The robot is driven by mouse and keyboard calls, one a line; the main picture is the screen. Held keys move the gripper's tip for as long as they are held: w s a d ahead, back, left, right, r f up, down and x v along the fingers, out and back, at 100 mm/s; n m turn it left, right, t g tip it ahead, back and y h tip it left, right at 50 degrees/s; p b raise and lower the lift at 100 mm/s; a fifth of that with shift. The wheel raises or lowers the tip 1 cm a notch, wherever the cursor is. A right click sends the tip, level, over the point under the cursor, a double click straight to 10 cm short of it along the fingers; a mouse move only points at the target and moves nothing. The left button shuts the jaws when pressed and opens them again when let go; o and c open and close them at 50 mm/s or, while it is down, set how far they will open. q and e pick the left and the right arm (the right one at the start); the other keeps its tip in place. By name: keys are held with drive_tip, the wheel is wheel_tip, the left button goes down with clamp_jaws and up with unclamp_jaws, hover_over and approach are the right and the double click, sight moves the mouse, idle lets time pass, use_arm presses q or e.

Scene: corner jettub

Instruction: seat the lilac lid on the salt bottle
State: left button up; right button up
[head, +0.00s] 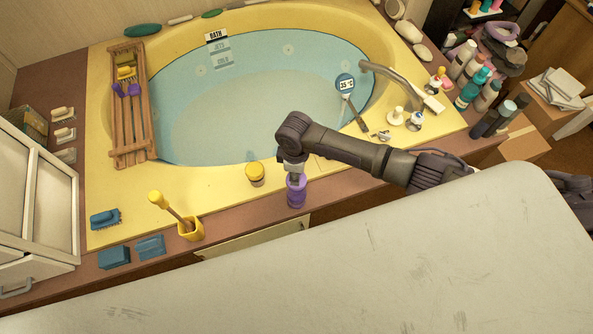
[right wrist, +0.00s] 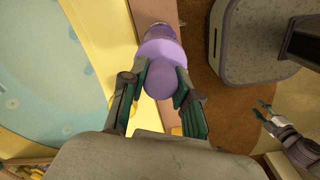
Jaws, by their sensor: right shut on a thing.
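The lilac lid (right wrist: 166,80) has a rounded knob and lies between the fingers of my right gripper (right wrist: 160,88) in the right wrist view. My right gripper is shut on it. The purple, partly see-through salt bottle (right wrist: 152,32) shows just beyond the lid there. In the head view the purple bottle (head: 296,194) stands at the tub's front ledge, directly under my right gripper (head: 294,172). The lid lines up closely with the bottle, but I cannot tell whether it is fully seated. My left gripper (right wrist: 264,109) is off to the right in the right wrist view, with its fingers apart and empty.
A yellow holder with a brush (head: 190,230) and blue blocks (head: 150,247) are further left. Taps (head: 397,116) and several bottles (head: 465,85) are to the right.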

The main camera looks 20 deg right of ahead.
drive_tip(key=shift+f+b, duration=1.35)
drive_tip(key=shift+f, duration=0.95)
drive_tip(key=o, duration=1)
